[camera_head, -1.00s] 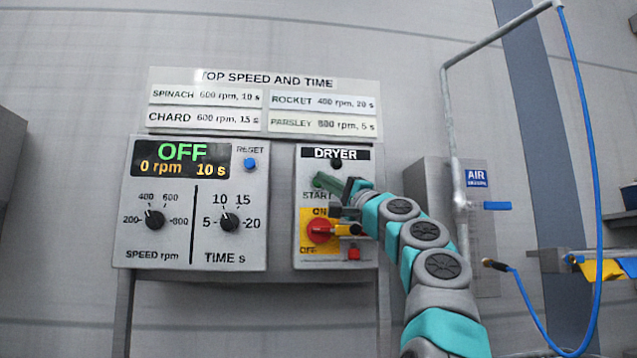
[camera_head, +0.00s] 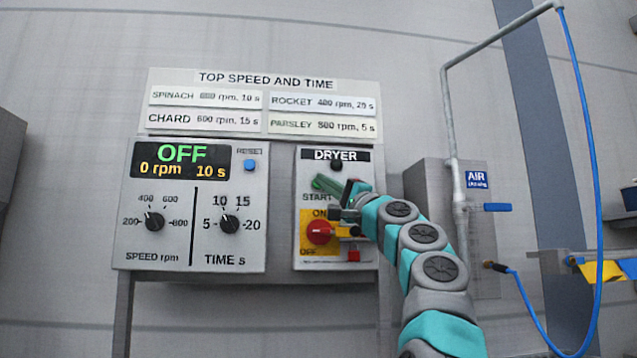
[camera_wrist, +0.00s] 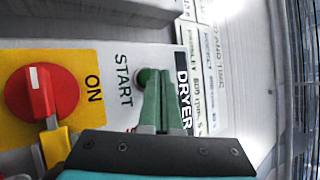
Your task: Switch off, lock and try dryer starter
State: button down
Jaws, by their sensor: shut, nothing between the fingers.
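The switch also shows in the wrist view (camera_wrist: 42,92). A yellow piece (camera_wrist: 56,147) sits against the handle's right end in the head view, with a small red piece (camera_head: 353,255) below it. My gripper (camera_head: 318,182) is shut and empty, its green fingers at START. In the wrist view, the fingertips overlap the green start button (camera_wrist: 147,77); whether they press it I cannot tell.
The control box (camera_head: 125,190) at left reads OFF, 0 rpm, 10 s, with two black knobs and a blue reset button (camera_head: 249,165). A speed chart (camera_head: 265,78) is above. An air pipe (camera_head: 450,120) and blue hose (camera_head: 597,200) are at right.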

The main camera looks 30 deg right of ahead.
jog(key=shift+w+d, duration=0.35)
jog(key=shift+w, duration=0.2)
dwell(0.7)
jog(key=shift+s+a, duration=0.1)
jog(key=shift+s, duration=0.1)
jog(key=shift+s+a+b, duration=0.35)
jog(key=shift+s+b, duration=0.1)
jog(key=shift+s, duration=0.2)
jog(key=s, duration=0.1)
jog(key=s+a+b, duration=0.1)
jog(key=s, duration=0.1)
jog(key=s+a+b, duration=0.1)
jog(key=shift+s+a, duration=0.1)
jog(key=shift+s, duration=0.15)
dwell(0.3)
dwell(0.8)
